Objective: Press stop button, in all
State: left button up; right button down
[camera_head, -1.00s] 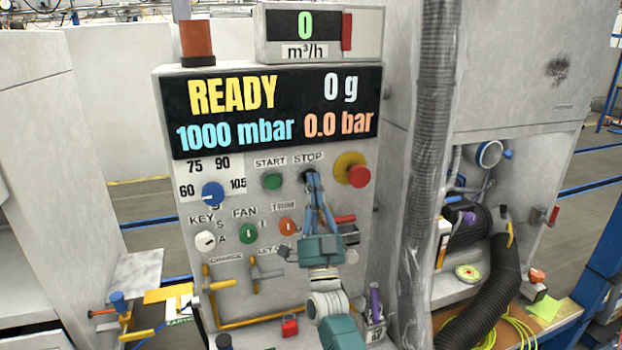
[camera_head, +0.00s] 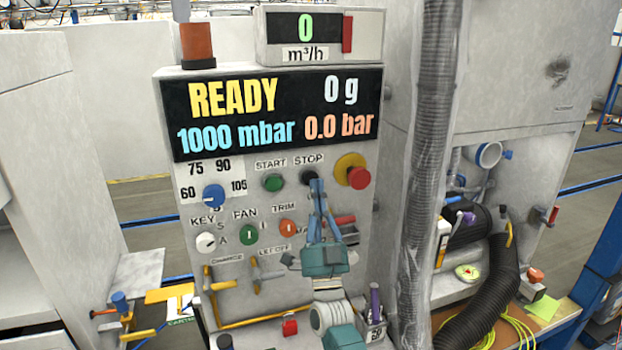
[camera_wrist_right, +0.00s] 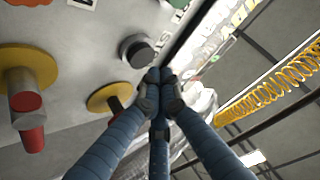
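The stop button (camera_head: 308,176) is a round black knob under the STOP label (camera_head: 308,159) on the grey panel. My right gripper (camera_head: 316,186) is in front of the panel, its fingertips just below and right of the button, overlapping its lower edge. In the right wrist view, the black button (camera_wrist_right: 137,50) shows uncovered, and the right gripper (camera_wrist_right: 158,78) has its fingers together with nothing between them. The tips appear beside the button with a small gap; contact is not visible. My left gripper is not in view.
The green start button (camera_head: 273,183) is left of the stop button. A red knob on a yellow disc (camera_head: 352,170) is close on the right. The display (camera_head: 270,112) above reads READY. A ribbed hose (camera_head: 432,150) hangs right of the panel.

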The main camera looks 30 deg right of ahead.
jog(key=s+p, duration=0.1)
jog(key=s, duration=0.1)
jog(key=s+a, duration=0.1)
jog(key=s, duration=0.1)
jog(key=shift+s+p, duration=0.2)
jog(key=shift+p, duration=0.15)
dwell(0.6)
